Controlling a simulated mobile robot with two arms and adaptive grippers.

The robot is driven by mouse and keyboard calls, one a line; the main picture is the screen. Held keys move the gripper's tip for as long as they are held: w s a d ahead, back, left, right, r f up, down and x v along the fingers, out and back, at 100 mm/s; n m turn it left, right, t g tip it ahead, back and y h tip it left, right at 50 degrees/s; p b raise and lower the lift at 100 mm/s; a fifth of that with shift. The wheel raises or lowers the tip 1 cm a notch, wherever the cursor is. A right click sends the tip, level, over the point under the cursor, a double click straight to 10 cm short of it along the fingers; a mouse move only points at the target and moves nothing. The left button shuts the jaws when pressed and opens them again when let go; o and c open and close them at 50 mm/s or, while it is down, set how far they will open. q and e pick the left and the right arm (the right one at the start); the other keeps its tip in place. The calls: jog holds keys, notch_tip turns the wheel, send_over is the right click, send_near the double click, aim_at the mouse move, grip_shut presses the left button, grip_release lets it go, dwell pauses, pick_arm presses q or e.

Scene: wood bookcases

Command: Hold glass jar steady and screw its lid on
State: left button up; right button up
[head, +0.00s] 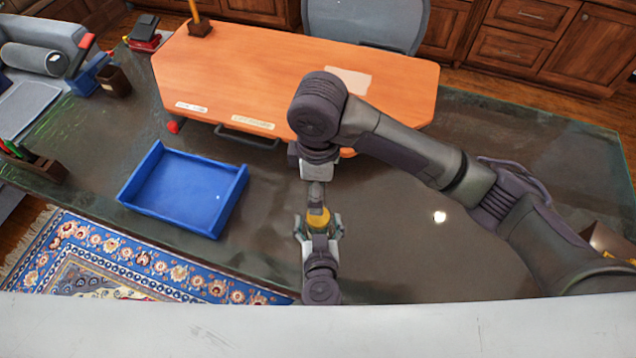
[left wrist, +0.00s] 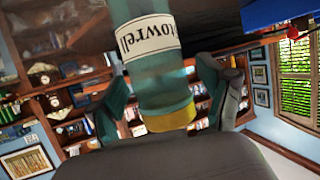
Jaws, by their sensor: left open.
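The glass jar (left wrist: 150,60) is bluish clear glass with a white label, and shows large in the left wrist view; its far end is cut off by the top edge. A yellow lid (left wrist: 165,118) is at its near end; it also shows in the head view (head: 318,217). I cannot tell how tightly it sits. My left gripper (head: 318,226) is open, its fingers on either side of the lid end with gaps. My right gripper (head: 316,178) is in line with the jar from the other side; its fingers are too small to read.
An empty blue tray (head: 185,190) lies on the dark glass table (head: 400,250) to the left. An orange wooden desk board (head: 250,75) is behind my arms. Pen holders and staplers stand at the left. The right of the table is mostly clear.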

pick_arm(q)
jog(key=shift+s, duration=0.1)
jog(key=v, duration=1.1)
jog(key=shift+s+r, duration=0.25)
jog(key=shift+s, duration=0.1)
